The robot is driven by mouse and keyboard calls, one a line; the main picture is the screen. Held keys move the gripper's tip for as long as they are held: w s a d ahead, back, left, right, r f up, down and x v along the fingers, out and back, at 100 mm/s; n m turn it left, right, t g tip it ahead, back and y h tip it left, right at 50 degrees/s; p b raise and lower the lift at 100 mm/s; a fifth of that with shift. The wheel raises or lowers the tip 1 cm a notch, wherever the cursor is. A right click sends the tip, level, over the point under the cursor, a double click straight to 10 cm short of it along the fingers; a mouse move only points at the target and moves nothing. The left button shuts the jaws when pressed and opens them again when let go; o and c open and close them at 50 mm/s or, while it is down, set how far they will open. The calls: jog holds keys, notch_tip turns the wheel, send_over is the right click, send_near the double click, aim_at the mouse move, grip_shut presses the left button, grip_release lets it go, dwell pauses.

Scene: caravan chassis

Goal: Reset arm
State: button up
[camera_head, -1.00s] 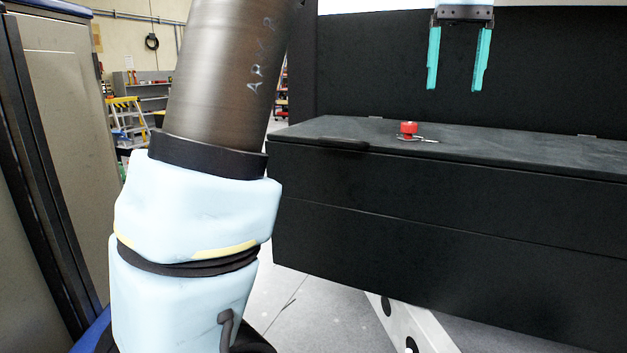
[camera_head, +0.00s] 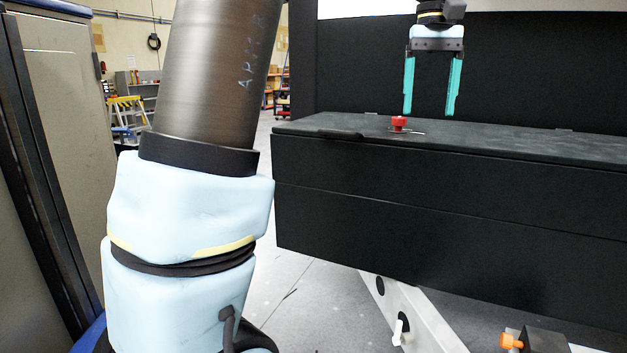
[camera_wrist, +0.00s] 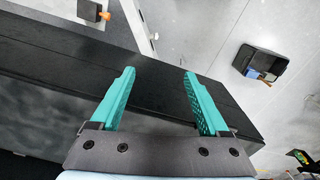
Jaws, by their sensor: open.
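My gripper (camera_head: 431,86) hangs fingers-down above the black bench top (camera_head: 520,143) in the head view. Its two teal fingers are wide apart, with nothing between them. In the wrist view my gripper (camera_wrist: 160,88) also shows open and empty, above the bench's dark surface and edge. A small red object with a thin metal piece (camera_head: 399,123) lies on the bench top, just below and left of the fingers. It is not seen in the wrist view. My arm link fills the left of the head view.
A black wall (camera_head: 540,75) stands behind the bench. A white beam (camera_head: 415,320) shows below it, with a black block and orange knob (camera_head: 511,342) to its right. A dark bin (camera_wrist: 260,64) sits on the grey floor. A grey cabinet (camera_head: 60,120) is at far left.

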jog(key=w+a+f, duration=0.3)
jog(key=a+f, duration=0.4)
jog(key=f, duration=0.2)
jog(key=s+a+f, duration=0.5)
jog(key=a+f, duration=0.4)
jog(key=a, duration=0.1)
jog(key=s+a+f+n+t, duration=0.1)
jog(key=s+a+f, duration=0.4)
jog(key=a+f, duration=0.5)
jog(key=shift+f, duration=0.2)
jog(key=shift+a, duration=0.15)
